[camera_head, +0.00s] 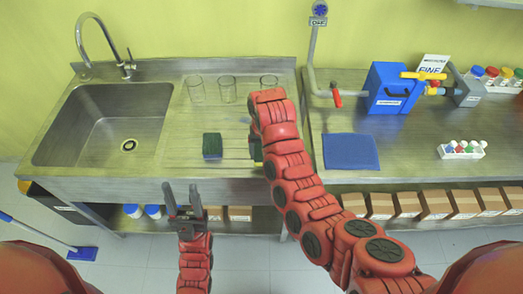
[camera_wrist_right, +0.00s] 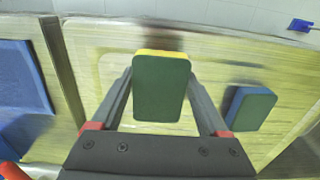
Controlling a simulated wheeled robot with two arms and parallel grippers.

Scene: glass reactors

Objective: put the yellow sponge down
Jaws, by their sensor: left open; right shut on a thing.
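The yellow sponge (camera_wrist_right: 161,88), with a dark green face and a thin yellow edge, is between the fingers of my right gripper (camera_wrist_right: 160,105) in the right wrist view. That gripper is shut on it above the ribbed steel drainboard (camera_head: 183,150). In the head view only a sliver of this sponge shows beside my right arm, which hides the rest. I cannot tell whether the sponge touches the drainboard. My left gripper (camera_head: 184,203) is open and empty, in front of the counter edge.
A second sponge (camera_head: 212,146), green-topped with a blue side, lies on the drainboard. Several glasses (camera_head: 228,89) stand behind it. The sink (camera_head: 105,125) is at left. A blue mat (camera_head: 350,151) and a vial rack (camera_head: 461,150) lie on the right counter.

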